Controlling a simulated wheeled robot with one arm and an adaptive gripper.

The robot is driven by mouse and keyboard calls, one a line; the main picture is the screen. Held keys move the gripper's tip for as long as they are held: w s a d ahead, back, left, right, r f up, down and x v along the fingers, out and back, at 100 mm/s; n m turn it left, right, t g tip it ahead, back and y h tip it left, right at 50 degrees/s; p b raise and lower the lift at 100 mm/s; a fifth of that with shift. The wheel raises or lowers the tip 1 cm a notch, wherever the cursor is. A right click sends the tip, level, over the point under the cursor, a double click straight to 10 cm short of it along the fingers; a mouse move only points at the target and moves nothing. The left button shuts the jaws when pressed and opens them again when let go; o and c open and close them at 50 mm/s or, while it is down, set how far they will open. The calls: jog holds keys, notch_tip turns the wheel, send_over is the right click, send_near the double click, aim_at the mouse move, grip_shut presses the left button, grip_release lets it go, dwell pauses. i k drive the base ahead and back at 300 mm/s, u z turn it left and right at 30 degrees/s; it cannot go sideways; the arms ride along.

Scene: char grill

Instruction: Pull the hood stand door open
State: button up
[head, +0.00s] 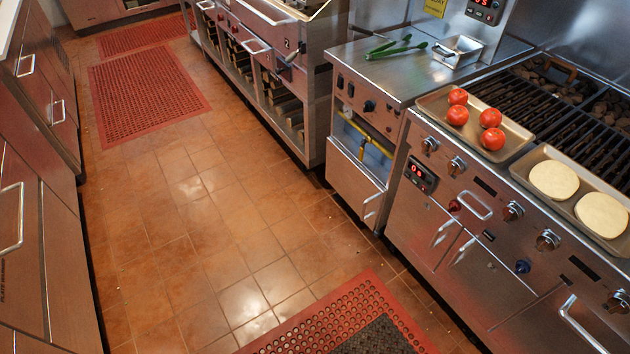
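No label marks a hood stand door, so I cannot tell for sure which one it is. A narrow steel stand (385,62) is in the middle right of the head view, left of the char grill. Its low steel door (350,180) looks shut and has a bar handle (372,204) near its right edge. Above this door is an open recess with a yellow pipe (372,135). The char grill beside it has two more door handles, one on the left (445,232) and one on the right (463,250). My gripper is not in view.
Tiled floor (215,225) is clear before the stand. A red mat (340,315) lies at the front. Drawers (30,225) line the left side.

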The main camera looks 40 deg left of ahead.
aim_at(365, 196)
jog(key=u, duration=1.55)
jog(key=k, duration=0.35)
jog(key=z, duration=0.4)
jog(key=i, duration=0.8)
jog(key=u, duration=0.65)
jog(key=i, duration=0.45)
jog(key=u, duration=0.3)
